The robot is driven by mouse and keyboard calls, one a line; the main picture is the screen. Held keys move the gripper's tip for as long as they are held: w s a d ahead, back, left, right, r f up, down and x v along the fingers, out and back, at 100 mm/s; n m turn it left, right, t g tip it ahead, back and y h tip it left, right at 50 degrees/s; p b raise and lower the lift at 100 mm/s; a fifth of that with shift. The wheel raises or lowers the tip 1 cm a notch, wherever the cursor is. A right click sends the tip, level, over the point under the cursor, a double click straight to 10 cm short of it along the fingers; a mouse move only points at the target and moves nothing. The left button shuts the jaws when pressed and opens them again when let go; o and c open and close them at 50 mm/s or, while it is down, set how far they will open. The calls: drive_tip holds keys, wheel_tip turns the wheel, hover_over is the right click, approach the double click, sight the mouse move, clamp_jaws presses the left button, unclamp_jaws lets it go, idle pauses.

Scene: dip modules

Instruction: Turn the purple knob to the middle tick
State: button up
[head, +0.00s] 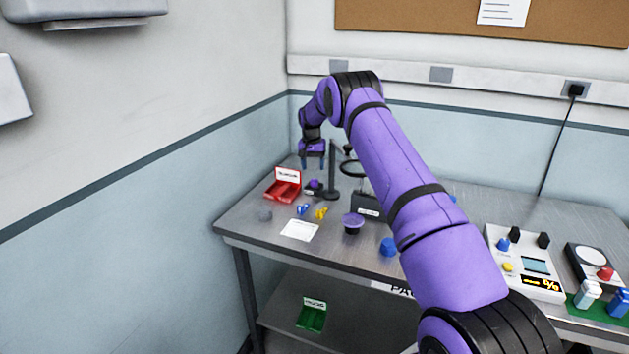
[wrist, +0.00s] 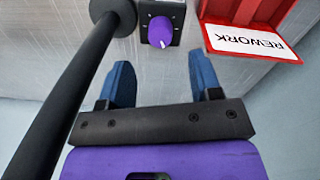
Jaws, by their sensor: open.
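The purple knob (wrist: 160,31) sits on a small dark box (wrist: 176,13) with light tick marks, at the top middle of the wrist view. A white pointer line on the knob points toward the bottom of that view, slightly right. In the head view the knob (head: 314,183) is small, and its pointer cannot be made out. My gripper (wrist: 160,75) is open and empty, its two blue fingers apart. The knob lies beyond the fingertips, roughly between their lines, not touched. In the head view my gripper (head: 312,162) is above the knob.
A dark stand post (wrist: 72,90) rises close to the left finger in the wrist view; its base (wrist: 118,14) is near the knob box. A red REWORK bin (wrist: 265,15) stands at the right. Clips, a white card (head: 300,230) and a purple-topped cup (head: 353,222) lie nearer the front.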

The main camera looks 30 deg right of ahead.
sight(314, 180)
wheel_tip(314, 180, down, 6)
drive_tip(key=shift+s+d+f, duration=0.1)
drive_tip(key=shift+f, duration=0.15)
drive_tip(key=c, duration=0.9)
drive_tip(key=m, duration=0.5)
drive_tip(key=shift+m, duration=0.3)
drive_tip(key=shift+c, duration=0.2)
drive_tip(key=o, duration=0.9)
drive_tip(key=shift+o, duration=0.2)
drive_tip(key=shift+r, duration=0.1)
wheel_tip(314, 180, up, 11)
drive_tip(key=shift+w, duration=0.3)
